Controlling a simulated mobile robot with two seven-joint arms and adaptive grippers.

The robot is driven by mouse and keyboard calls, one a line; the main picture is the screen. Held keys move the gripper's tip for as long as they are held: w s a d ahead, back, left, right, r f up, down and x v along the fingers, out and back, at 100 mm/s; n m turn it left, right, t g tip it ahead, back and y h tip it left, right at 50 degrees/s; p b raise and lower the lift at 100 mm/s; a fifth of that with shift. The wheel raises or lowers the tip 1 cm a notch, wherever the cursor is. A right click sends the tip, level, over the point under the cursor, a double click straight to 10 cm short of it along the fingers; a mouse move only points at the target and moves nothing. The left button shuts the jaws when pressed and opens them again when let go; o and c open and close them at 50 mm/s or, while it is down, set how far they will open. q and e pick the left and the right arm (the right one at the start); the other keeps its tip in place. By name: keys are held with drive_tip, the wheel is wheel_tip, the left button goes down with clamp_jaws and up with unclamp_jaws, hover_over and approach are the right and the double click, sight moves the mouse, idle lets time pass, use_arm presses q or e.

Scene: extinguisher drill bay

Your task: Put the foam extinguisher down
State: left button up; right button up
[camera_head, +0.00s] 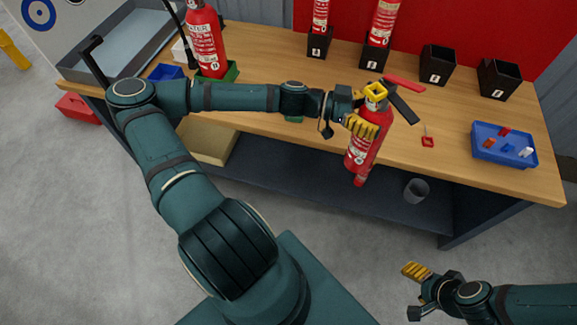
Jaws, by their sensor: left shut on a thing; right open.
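A red extinguisher (359,154) with a black handle, a red lever and a yellow square collar at its top is in my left gripper (362,120). My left gripper is shut around its upper body from the left. The extinguisher hangs slightly tilted at the bench's front edge, its lower end showing against the shelf below. Its label is too small to read, so I cannot tell its type from the print. My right gripper (416,290) is open and empty at the lower right, over the floor in front of the bench.
The wooden bench (290,55) carries a large red extinguisher (206,40) in a green holder. Black holders stand along the back; two hold extinguishers, while two (437,65) (499,79) look empty. A red pin (428,140) and blue tray (482,150) of small parts lie right.

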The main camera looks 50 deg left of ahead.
use_arm(q)
drive_tip(key=w+d+f, duration=0.1)
drive_tip(key=d+f, duration=0.3)
drive_tip(key=d, duration=0.3)
drive_tip(key=d+f, duration=0.4)
drive_tip(key=d, duration=0.4)
wheel_tip(320, 180, down, 8)
drive_tip(key=d+n+t+y, duration=0.1)
drive_tip(key=d+t, duration=0.1)
drive_tip(key=shift+w+f+n+y, duration=0.2)
drive_tip(key=shift+w+n+y, duration=0.1)
drive_tip(key=shift+y, duration=0.1)
drive_tip(key=shift+r, duration=0.1)
